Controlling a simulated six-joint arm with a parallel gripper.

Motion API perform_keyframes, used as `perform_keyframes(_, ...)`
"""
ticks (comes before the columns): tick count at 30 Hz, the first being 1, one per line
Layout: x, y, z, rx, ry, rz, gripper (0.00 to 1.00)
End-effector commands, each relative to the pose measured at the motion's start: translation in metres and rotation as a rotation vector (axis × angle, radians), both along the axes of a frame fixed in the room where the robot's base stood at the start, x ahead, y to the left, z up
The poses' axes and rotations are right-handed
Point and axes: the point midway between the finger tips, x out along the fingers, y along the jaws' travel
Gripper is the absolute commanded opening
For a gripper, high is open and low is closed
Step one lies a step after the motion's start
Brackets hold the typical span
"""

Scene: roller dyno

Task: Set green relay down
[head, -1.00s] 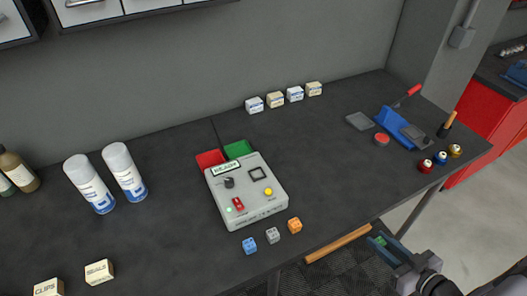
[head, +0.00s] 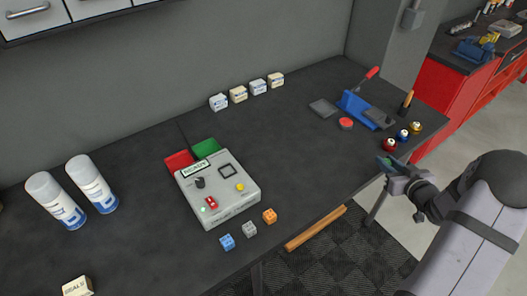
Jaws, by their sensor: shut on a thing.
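My gripper (head: 386,164) is at the right of the head view, beside the front right edge of the dark bench. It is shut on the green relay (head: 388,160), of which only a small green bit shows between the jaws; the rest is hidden. A grey test box (head: 218,191) labelled READY stands in the middle of the bench, with a dark square socket on top. Behind it lie a red tray (head: 179,160) and a green tray (head: 205,147). A blue (head: 227,242), a grey (head: 249,229) and an orange relay (head: 269,216) sit in front of the box.
A blue press (head: 358,109) with a red lever stands at the back right. Red, blue and gold small pots (head: 402,135) lie near my gripper. Small labelled boxes (head: 238,94) line the wall, and two spray cans (head: 91,184) stand left. The bench between box and press is clear.

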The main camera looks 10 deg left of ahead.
Motion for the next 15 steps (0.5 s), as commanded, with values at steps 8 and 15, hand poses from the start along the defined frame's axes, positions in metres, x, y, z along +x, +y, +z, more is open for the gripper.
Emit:
perform_keyframes(8,0.097,0.054,0.059,0.001,-0.006,-0.169,0.00)
perform_keyframes(15,0.127,0.091,0.087,0.001,-0.001,-0.275,0.00)
